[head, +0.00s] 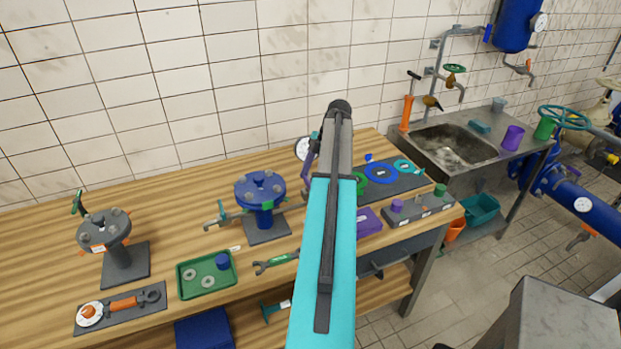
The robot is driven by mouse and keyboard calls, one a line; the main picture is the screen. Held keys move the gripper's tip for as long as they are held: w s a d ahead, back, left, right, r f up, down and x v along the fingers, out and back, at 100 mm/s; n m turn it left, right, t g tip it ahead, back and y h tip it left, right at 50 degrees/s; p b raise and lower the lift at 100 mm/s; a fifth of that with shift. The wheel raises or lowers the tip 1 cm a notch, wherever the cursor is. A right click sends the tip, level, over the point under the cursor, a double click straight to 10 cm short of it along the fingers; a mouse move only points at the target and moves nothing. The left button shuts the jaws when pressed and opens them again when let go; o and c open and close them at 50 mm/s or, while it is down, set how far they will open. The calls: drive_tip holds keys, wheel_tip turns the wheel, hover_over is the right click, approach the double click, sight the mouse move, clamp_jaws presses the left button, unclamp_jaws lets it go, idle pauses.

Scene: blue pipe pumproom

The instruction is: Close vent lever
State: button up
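No part is clearly marked as the vent lever, and I cannot tell which one it is. A blue flanged fitting (260,190) stands on the wooden bench, with a small valve with a teal handle (222,212) on its left side. A purple lever-like part (311,152) shows beside a round gauge (302,148), partly hidden by my arm. My teal and grey arm rises through the middle of the view. My gripper is not visible.
A grey flanged fitting (104,230), a green tray (206,275) and a green wrench (276,262) are on the bench (165,215). A dark mat (408,182) holds coloured rings at right. A sink (452,145) and blue pipe (588,205) stand further right. Tiled floor shows between.

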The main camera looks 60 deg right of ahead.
drive_tip(key=c, duration=0.7)
drive_tip(key=shift+o, duration=0.2)
drive_tip(key=shift+a+m+b, duration=0.1)
drive_tip(key=shift+m+b, duration=0.25)
drive_tip(key=shift+m, duration=0.05)
drive_tip(key=shift+a+f+m+t+h+b, duration=0.15)
drive_tip(key=shift+m+t+h+b, duration=0.3)
drive_tip(key=shift+m+b, duration=0.6)
drive_tip(key=m+b, duration=0.1)
drive_tip(key=m, duration=0.1)
drive_tip(key=m+h+b, duration=0.1)
drive_tip(key=m, duration=0.1)
drive_tip(key=shift+s+a+m+t+h, duration=0.1)
drive_tip(key=shift+a+m+t+h, duration=0.05)
drive_tip(key=shift+m+t+h, duration=0.15)
drive_tip(key=m+h+b, duration=0.2)
drive_tip(key=m, duration=0.4)
drive_tip(key=shift+a, duration=0.15)
drive_tip(key=shift+m+h, duration=0.95)
drive_tip(key=shift+m, duration=1.5)
drive_tip(key=shift+g, duration=0.45)
